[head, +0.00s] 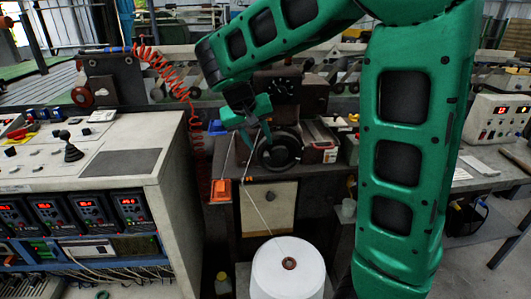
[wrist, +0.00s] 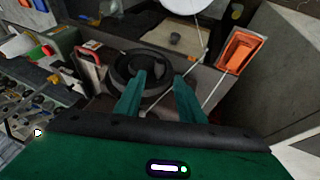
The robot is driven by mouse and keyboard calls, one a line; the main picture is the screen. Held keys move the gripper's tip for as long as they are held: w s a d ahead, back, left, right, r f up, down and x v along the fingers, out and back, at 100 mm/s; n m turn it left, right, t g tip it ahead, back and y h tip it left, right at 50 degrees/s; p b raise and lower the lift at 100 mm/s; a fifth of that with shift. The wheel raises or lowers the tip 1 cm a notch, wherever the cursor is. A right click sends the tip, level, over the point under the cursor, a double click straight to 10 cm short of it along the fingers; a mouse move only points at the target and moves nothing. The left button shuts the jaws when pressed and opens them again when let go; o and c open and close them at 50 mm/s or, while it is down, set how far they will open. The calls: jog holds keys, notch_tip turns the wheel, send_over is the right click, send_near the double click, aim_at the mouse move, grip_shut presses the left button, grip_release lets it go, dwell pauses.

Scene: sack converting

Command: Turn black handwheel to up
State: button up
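The black handwheel (head: 281,153) stands upright on the front of the dark machine in the middle of the head view. It also shows in the wrist view (wrist: 120,70), in front of and partly behind my fingers. My gripper (head: 253,130) is at the wheel's upper left in the head view. In the wrist view its two green fingers (wrist: 159,78) are spread apart, with part of the wheel's rim showing between them. I cannot tell whether either finger touches the rim. No handle or position mark on the wheel is clear.
A white cone of thread (head: 287,270) stands below, its thread running up past the wheel. An orange holder (head: 221,190) hangs on the machine's left edge. A control cabinet (head: 120,168) stands at left, and a workbench (head: 487,172) at right. A red coiled hose (head: 172,72) hangs behind.

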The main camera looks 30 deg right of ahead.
aim_at(267, 154)
jog(key=x, duration=0.7)
jog(key=shift+f, duration=0.1)
grip_shut()
jog(key=shift+s+d, duration=0.1)
jog(key=shift+d, duration=0.35)
jog(key=shift+a, duration=0.25)
